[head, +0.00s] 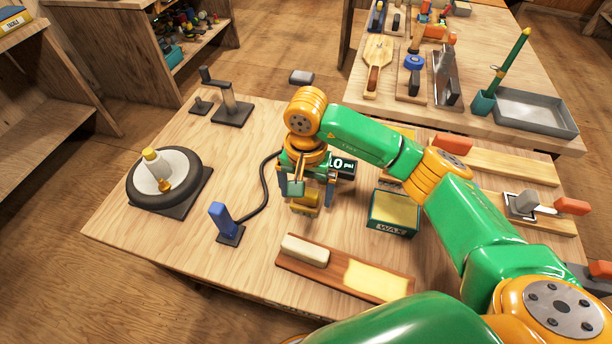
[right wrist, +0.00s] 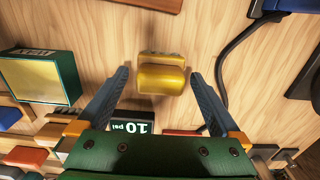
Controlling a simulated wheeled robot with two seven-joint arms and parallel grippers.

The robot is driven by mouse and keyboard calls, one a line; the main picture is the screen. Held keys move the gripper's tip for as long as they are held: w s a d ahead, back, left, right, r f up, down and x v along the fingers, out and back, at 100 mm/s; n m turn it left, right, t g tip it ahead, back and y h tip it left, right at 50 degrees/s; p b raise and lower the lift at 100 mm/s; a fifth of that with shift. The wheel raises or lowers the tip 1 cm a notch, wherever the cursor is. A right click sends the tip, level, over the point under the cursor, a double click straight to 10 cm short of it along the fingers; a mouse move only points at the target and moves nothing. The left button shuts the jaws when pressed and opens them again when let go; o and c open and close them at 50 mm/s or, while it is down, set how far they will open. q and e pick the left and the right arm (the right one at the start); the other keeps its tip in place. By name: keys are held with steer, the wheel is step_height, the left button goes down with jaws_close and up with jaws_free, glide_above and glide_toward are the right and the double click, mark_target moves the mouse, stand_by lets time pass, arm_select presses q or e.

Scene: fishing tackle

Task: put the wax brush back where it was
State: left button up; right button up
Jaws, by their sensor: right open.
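My right gripper (head: 307,194) points down over the middle of the table, open. A yellow rounded block (head: 304,201) lies below it; in the right wrist view this block (right wrist: 162,79) shows between the two spread fingertips, with a gap on each side. Whether this block is the wax brush I cannot tell for sure. A green box marked WAX (head: 390,228) with a yellow top stands to its right. A brown board (head: 330,271) lies in front, with a cream block (head: 305,248) at its left end and a pale yellow patch at its right. My left gripper is not in view.
A 10 psi display (head: 343,167) stands just behind the gripper. A blue-handled post (head: 226,222) with a black hose (head: 264,190) stands to the left, beside a black wheel (head: 166,183). Orange-handled tools lie at right. Bare wood shows between the block and the brown board.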

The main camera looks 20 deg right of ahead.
step_height(320, 180, up, 9)
steer(key=shift+r, duration=0.1)
stand_by(0.3)
